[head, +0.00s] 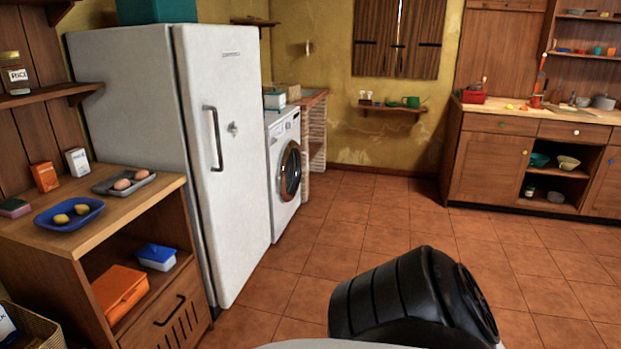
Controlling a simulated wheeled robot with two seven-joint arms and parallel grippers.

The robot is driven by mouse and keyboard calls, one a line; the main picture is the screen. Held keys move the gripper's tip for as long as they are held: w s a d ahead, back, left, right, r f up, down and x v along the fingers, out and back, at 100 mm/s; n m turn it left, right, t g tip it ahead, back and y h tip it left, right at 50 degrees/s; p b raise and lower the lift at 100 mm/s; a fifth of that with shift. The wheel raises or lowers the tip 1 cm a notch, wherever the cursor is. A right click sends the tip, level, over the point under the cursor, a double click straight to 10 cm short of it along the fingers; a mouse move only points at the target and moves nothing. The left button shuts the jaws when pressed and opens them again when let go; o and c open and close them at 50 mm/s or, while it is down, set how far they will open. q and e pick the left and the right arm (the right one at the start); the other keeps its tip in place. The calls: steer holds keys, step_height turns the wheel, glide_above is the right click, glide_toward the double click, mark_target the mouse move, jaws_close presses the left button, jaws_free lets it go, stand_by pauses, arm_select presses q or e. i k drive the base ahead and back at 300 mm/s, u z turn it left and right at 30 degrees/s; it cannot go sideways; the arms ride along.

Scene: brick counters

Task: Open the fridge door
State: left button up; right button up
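The fridge (128,95) is white and stands at the left, beyond the wooden counter. Its door (226,150) faces right and looks shut. A dark vertical handle (214,138) is on the door's left part, with a small metal lock-like fitting to its right. Neither of my grippers shows in the head view. A black part of my own body is at the bottom centre, well apart from the fridge.
A wooden counter (150,197) with a blue tray (69,214) and a grey tray (124,182) stands at the near left, beside the fridge. A washing machine (283,165) stands just past the fridge. The tiled floor (345,225) before the door is clear.

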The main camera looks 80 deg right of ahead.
mark_target(219, 69)
steer(key=z, duration=2)
steer(key=i, duration=1.6)
